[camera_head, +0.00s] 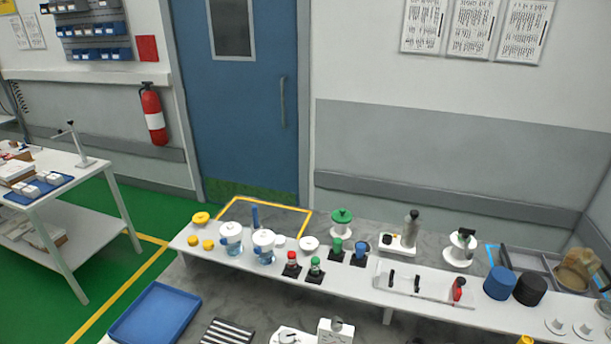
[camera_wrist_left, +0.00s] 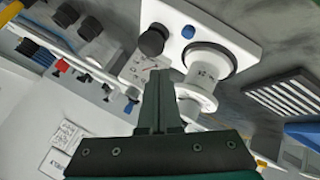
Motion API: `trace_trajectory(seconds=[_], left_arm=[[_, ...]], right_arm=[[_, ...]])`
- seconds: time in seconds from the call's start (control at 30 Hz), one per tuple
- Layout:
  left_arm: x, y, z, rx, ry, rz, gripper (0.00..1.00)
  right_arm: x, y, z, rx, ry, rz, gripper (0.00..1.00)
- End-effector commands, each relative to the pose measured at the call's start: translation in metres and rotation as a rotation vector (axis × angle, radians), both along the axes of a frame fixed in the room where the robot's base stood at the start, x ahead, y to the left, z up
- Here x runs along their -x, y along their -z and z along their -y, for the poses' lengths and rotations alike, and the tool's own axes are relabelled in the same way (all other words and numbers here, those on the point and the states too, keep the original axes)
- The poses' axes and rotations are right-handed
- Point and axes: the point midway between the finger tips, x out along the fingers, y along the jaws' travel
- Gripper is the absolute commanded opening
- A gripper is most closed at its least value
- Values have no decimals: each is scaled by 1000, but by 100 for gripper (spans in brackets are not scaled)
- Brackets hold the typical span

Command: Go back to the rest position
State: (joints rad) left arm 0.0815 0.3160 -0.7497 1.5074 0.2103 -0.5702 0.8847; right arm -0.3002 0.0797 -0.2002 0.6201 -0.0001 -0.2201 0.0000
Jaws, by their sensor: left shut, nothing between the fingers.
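My left gripper (camera_wrist_left: 158,75) shows in the left wrist view, with its dark fingers together and nothing between them. Its fingertips point at a white block with a black knob (camera_wrist_left: 153,40) and a white cylinder with a dark ring (camera_wrist_left: 208,62). The gap between fingertips and block cannot be told. In the head view neither gripper shows. My right gripper is in no view.
A white bench (camera_head: 362,290) carries jars, caps, red and green bottles and blue and black cylinders. A blue tray (camera_head: 155,313) and a striped block (camera_head: 228,332) lie nearer. A white table (camera_head: 75,164) stands left; green floor between is clear.

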Motion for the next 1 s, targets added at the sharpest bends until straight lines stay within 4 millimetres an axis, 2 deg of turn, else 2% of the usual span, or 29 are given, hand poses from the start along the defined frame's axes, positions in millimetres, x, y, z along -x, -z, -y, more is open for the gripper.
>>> trace_trajectory(seconds=[0.13, 0.23, 0.4, 0.6, 1.0], left_arm=[[22, -16, 1, -57, 35, -9, 0], [41, -33, -11, -131, 65, -22, 0], [78, -58, -51, -277, 110, -66, 0], [115, -80, -95, -409, 148, -130, 0], [176, -111, -156, -572, 201, -253, 0]], right_arm=[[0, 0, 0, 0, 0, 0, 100], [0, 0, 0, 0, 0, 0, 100], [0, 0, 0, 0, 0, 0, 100], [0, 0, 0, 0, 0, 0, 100], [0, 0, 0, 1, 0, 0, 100]])
